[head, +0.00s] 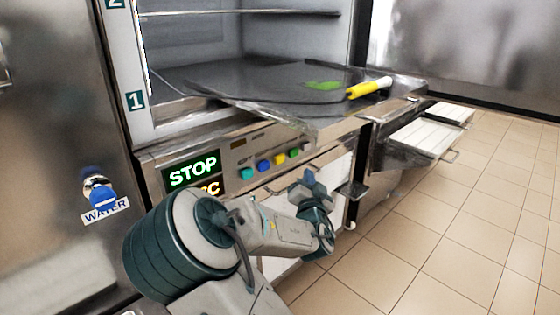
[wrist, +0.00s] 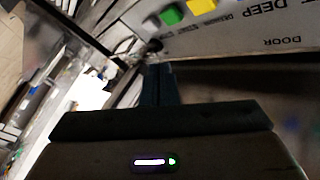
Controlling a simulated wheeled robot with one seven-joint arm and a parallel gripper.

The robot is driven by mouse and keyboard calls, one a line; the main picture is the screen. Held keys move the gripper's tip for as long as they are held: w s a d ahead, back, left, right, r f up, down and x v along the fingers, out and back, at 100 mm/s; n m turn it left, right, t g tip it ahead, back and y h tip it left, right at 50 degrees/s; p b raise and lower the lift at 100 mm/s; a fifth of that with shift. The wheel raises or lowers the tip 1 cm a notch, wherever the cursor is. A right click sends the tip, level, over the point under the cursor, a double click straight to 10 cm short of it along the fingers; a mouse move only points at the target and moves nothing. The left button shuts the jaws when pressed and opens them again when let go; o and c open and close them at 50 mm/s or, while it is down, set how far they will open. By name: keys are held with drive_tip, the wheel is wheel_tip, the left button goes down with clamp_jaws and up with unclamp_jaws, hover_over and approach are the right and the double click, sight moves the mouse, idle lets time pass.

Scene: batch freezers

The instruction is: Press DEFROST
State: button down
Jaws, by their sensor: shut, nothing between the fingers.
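The freezer's control panel (head: 215,150) sits below the open chamber. A row of buttons runs along it: teal (head: 246,173), blue (head: 263,166), yellow (head: 279,159) and green (head: 294,152). In the wrist view the green button (wrist: 171,16) and yellow button (wrist: 201,6) are at the top edge. The lettering there is upside down; DEEP is readable, but the small words by the green and yellow buttons are blurred, so I cannot tell which is DEFROST. My gripper (head: 309,181) is shut and empty, below and right of the buttons; its fingers also show in the wrist view (wrist: 158,77).
A lit display (head: 193,170) reads STOP. A tray (head: 310,112) with a yellow-handled tool (head: 369,87) juts out above the panel. A blue WATER tap (head: 101,193) is at left. The tiled floor at right is clear.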

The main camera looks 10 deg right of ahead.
sight(285, 158)
drive_tip(key=w+a, duration=0.4)
drive_tip(key=w, duration=0.2)
drive_tip(key=shift+a, duration=0.3)
drive_tip(key=shift+w, duration=0.1)
idle(1.7)
drive_tip(key=shift+w+a, duration=0.2)
drive_tip(key=shift+w, duration=0.05)
drive_tip(key=shift+w+a+b, duration=0.3)
drive_tip(key=shift+w+b, duration=0.1)
idle(1.1)
drive_tip(key=shift+s+d, duration=0.5)
drive_tip(key=shift+s, duration=0.25)
drive_tip(key=s+d, duration=0.1)
drive_tip(key=s, duration=0.1)
drive_tip(key=s+d, duration=0.2)
drive_tip(key=shift+b, duration=0.35)
